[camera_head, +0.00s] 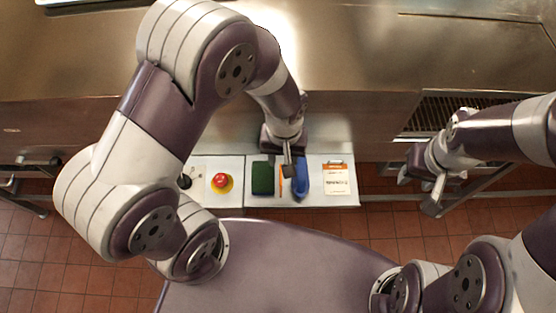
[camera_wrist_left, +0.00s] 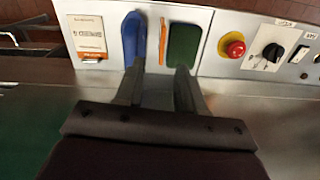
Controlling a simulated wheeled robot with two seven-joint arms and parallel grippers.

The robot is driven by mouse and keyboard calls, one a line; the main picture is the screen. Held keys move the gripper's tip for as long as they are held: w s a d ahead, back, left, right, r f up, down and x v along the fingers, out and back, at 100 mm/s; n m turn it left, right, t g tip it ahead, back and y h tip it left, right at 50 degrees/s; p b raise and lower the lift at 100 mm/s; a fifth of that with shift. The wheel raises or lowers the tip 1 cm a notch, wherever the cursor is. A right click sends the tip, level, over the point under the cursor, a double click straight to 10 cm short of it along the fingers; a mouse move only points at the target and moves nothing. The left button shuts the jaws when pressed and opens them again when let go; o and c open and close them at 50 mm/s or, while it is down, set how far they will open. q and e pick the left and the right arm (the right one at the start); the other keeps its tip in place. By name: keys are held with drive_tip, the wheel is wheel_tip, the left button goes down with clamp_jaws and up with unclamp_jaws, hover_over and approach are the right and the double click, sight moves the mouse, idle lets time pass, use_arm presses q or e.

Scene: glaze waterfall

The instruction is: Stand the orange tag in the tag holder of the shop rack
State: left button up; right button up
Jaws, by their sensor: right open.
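A thin orange strip, seemingly the orange tag (camera_head: 281,189), is between a green block (camera_head: 263,179) and a blue piece (camera_head: 300,190) on a white panel (camera_head: 316,200). In the left wrist view the orange strip (camera_wrist_left: 163,40) shows ahead of my fingers, between the blue piece (camera_wrist_left: 133,38) and the green block (camera_wrist_left: 184,45). My left gripper (camera_wrist_left: 158,75) is open, its fingers apart with nothing seen between them. In the head view my left gripper (camera_head: 289,160) hides the strip's far end. My right gripper (camera_head: 420,190) is open, off to the right. I cannot make out the tag holder.
A printed white card (camera_head: 336,180) with an orange band is on the panel's right part. A red button (camera_head: 222,181) on a yellow base and a dark knob (camera_head: 185,181) are on the left. A steel surface (camera_head: 340,60) lies behind; tiled floor (camera_head: 75,250) shows below.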

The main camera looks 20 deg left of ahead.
use_arm(q)
drive_tip(key=n, duration=0.1)
hover_over(281, 174)
drive_tip(key=s, duration=0.1)
wheel_tip(281, 174, down, 4)
drive_tip(key=f, duration=0.2)
drive_tip(key=w+f, duration=0.1)
drive_tip(key=f, duration=0.1)
drive_tip(key=shift+d+p, duration=0.1)
drive_tip(key=shift+p, duration=0.25)
drive_tip(key=f, duration=0.4)
drive_tip(key=shift+s+a+p, duration=0.15)
drive_tip(key=shift+a+p, duration=0.05)
drive_tip(key=shift+p, duration=0.1)
drive_tip(key=shift+f, duration=0.15)
drive_tip(key=shift+d, duration=0.1)
drive_tip(key=c, duration=0.6)
clamp_jaws()
use_arm(e)
drive_tip(key=shift+s+a+r, duration=0.25)
drive_tip(key=shift+s+r, duration=0.3)
drive_tip(key=shift+r, duration=0.3)
